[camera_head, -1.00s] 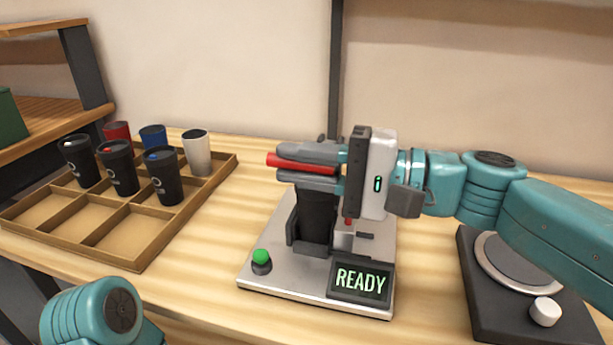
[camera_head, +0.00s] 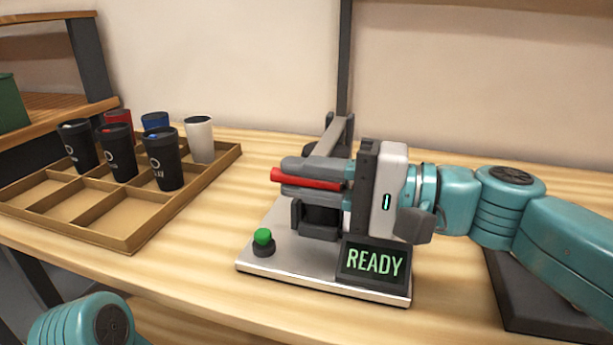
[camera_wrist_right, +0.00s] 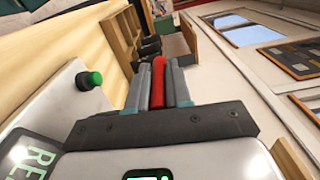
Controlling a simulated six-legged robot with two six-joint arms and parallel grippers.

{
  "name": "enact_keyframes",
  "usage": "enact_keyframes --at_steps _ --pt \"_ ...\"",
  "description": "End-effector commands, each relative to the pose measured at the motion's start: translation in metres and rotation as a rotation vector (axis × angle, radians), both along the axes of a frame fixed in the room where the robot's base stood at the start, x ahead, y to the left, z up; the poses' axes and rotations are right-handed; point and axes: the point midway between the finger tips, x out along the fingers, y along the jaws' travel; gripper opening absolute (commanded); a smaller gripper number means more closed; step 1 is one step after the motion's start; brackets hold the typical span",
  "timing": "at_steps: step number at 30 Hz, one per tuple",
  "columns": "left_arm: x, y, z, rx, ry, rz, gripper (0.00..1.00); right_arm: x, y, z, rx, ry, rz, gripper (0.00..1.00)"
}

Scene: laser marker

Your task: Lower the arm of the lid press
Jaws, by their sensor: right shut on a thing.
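The lid press (camera_head: 290,250) stands on the table with a silver base, a green button (camera_head: 263,237) and a screen (camera_head: 374,262) reading READY. Its grey arm link (camera_head: 340,130) slopes up behind my gripper. My right gripper (camera_head: 293,176) is shut on the red handle (camera_head: 310,181) of the press arm, one finger above it and one below. The handle also shows between the fingers in the right wrist view (camera_wrist_right: 158,82). A dark cup (camera_head: 320,218) is in the holder just below the fingers, its top hidden. Only a rounded teal part of my left arm shows at lower left; its gripper is out of view.
A wooden divided tray (camera_head: 110,230) at left holds several tumblers, among them a white one (camera_head: 200,140); its front compartments are empty. A black device (camera_head: 550,305) lies at right, partly behind my right arm. Bare table lies between tray and press.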

Motion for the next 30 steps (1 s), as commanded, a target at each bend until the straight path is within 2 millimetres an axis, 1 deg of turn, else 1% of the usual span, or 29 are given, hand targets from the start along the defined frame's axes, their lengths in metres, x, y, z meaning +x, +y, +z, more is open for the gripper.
enact_keyframes --at_steps 4,5,6,7,20,23,26,29,30 --pt "0.0 0.0 0.0 0.0 0.001 0.0 0.0 0.0 0.0 0.0 0.001 0.003 -0.001 0.0" --pt "0.0 0.0 0.0 0.0 0.001 0.0 0.0 0.0 0.0 0.0 0.001 0.003 -0.001 0.25" --pt "0.0 0.0 0.0 0.0 0.001 0.0 0.0 0.0 0.0 -0.001 0.001 0.003 -0.001 0.39" --pt "0.0 0.0 0.0 0.0 0.001 0.0 0.0 0.0 0.0 -0.001 0.001 0.003 0.0 0.44" --pt "0.0 0.0 0.0 0.0 0.001 0.0 0.0 0.0 0.0 0.0 -0.001 0.002 0.001 0.44" --pt "-0.001 0.0 0.001 -0.001 0.003 -0.001 0.0 -0.001 -0.004 0.0 0.0 0.002 0.0 0.44" --pt "-0.002 0.0 0.004 -0.002 0.008 -0.002 0.0 -0.003 -0.018 0.001 0.0 0.001 -0.003 0.44" --pt "-0.005 -0.001 0.009 -0.003 0.016 -0.003 0.0 -0.007 -0.04 0.002 0.0 0.001 -0.006 0.44" --pt "-0.006 -0.001 0.011 -0.004 0.02 -0.003 0.0 -0.009 -0.051 0.003 0.0 0.002 -0.007 0.44"
